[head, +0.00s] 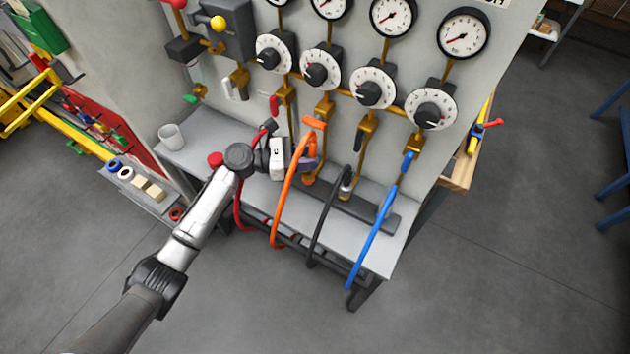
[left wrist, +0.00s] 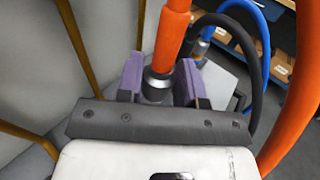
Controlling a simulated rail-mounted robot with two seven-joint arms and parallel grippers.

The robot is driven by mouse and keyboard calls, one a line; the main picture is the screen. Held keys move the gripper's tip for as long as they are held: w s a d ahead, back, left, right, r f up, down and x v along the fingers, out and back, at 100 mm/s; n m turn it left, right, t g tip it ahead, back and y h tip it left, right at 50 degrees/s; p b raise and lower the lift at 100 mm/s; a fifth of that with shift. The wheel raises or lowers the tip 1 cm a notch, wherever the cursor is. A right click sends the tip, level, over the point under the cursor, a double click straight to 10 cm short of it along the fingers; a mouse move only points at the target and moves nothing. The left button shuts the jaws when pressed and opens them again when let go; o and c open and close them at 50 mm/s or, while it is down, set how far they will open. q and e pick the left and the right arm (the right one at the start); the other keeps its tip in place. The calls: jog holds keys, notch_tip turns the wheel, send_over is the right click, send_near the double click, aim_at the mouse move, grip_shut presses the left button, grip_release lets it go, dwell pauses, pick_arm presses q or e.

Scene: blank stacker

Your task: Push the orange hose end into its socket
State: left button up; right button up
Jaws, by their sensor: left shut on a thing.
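The orange hose (head: 284,195) loops up from below the bench front and bends over toward my left gripper (head: 309,163). In the left wrist view, the purple fingers of the left gripper (left wrist: 160,82) are shut on the hose end's dark grey metal collar (left wrist: 158,84). The orange hose (left wrist: 172,40) rises from that collar. My right gripper is out of view.
A black hose (head: 324,220) and a blue hose (head: 374,240) hang close to the right; a red hose (head: 238,208) hangs to the left. Dials and brass pipes cover the panel behind. A light cup (head: 171,136) stands at the bench's left end.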

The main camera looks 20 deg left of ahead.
pick_arm(q)
jog(key=w+a+n+t, duration=0.1)
jog(key=t, duration=0.1)
jog(key=b, duration=0.5)
send_over(304, 175)
jog(key=shift+n+t+y, duration=0.3)
jog(key=shift+y, duration=0.1)
jog(key=shift+d+f, duration=0.1)
jog(key=shift+f, duration=2.25)
jog(key=shift+f, duration=0.4)
jog(key=shift+f+b, duration=0.35)
jog(key=shift+f, duration=0.2)
dwell(0.5)
